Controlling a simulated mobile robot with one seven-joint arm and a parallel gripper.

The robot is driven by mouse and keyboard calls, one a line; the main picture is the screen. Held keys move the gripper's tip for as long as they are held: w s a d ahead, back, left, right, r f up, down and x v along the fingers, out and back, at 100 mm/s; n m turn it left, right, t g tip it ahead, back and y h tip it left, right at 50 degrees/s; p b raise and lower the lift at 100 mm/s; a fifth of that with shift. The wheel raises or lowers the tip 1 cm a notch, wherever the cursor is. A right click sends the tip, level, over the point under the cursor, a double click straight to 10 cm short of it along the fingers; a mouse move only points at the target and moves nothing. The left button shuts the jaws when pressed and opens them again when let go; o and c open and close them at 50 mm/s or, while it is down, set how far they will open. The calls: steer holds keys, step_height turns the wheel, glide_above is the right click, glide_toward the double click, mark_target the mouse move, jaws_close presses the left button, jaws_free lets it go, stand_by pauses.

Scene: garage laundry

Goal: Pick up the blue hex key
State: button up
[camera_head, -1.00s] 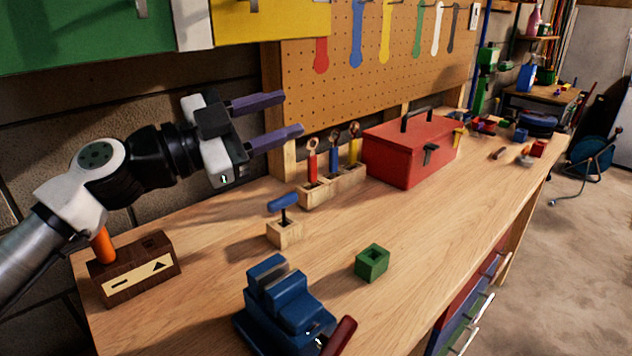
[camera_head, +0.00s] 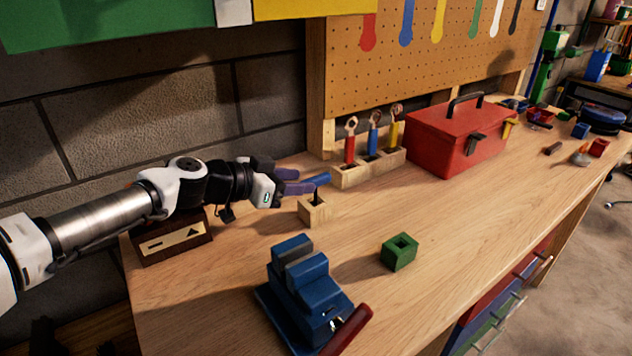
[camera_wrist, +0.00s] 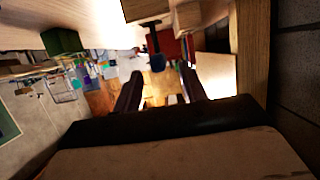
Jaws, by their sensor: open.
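The blue hex key (camera_head: 318,179) has a blue T-handle and a dark shaft. It stands upright in a small wooden block (camera_head: 313,212) on the workbench. My gripper (camera_head: 305,180) is open, its purple fingers pointing right at handle height, with the tips close to the handle. In the wrist view, which looks upside down, the blue handle (camera_wrist: 157,62) shows just past the gap between the open fingers (camera_wrist: 161,78). Nothing is held. Whether a finger touches the handle is unclear.
A wooden rack (camera_head: 370,170) with red, blue and yellow wrenches stands behind to the right, beside a red toolbox (camera_head: 455,140). A blue vise (camera_head: 305,295) and a green block (camera_head: 399,252) are in front. A dark wooden box (camera_head: 175,240) sits below my arm.

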mark_target(326, 182)
steer(key=shift+p+x, duration=0.65)
steer(key=shift+x, duration=2.1)
steer(key=shift+f, duration=0.15)
steer(key=shift+a, duration=0.1)
steer(key=shift+c, duration=0.4)
jaws_close()
